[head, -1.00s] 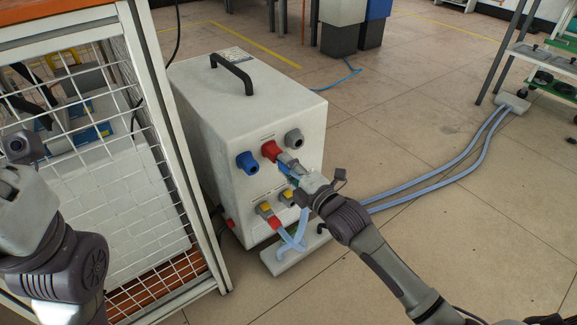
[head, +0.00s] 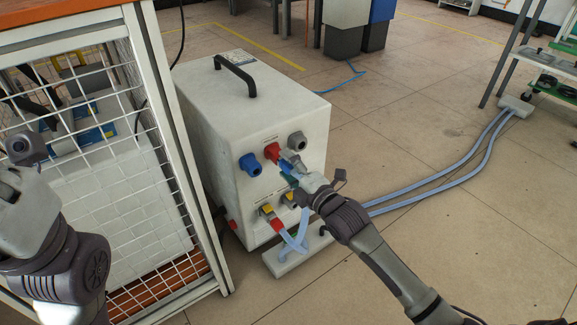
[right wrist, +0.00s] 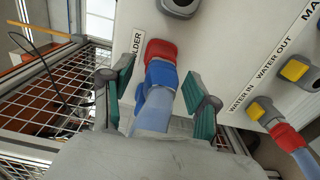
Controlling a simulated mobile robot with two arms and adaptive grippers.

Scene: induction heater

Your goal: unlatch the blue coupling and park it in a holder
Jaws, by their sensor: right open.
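The blue coupling (right wrist: 160,76), with a pale blue hose, is lined up with and touching a red fitting (right wrist: 160,50) beside the "HOLDER" label. The red fitting also shows in the head view (head: 272,151) on the front of the white heater unit (head: 215,110). My right gripper (right wrist: 160,88) is open around the coupling, with a green-padded finger on each side and gaps between. In the head view the right gripper (head: 288,170) partly hides the coupling. My left arm shows at the left edge, but its fingers are out of view.
A blue fitting (head: 249,164) and a grey fitting (head: 297,141) flank the red one. Below, a red coupling (right wrist: 285,136) sits at the yellow-latched "WATER IN" port. The other yellow-latched port (right wrist: 294,69) is empty. A mesh cage (head: 150,200) stands close left; floor at right is open.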

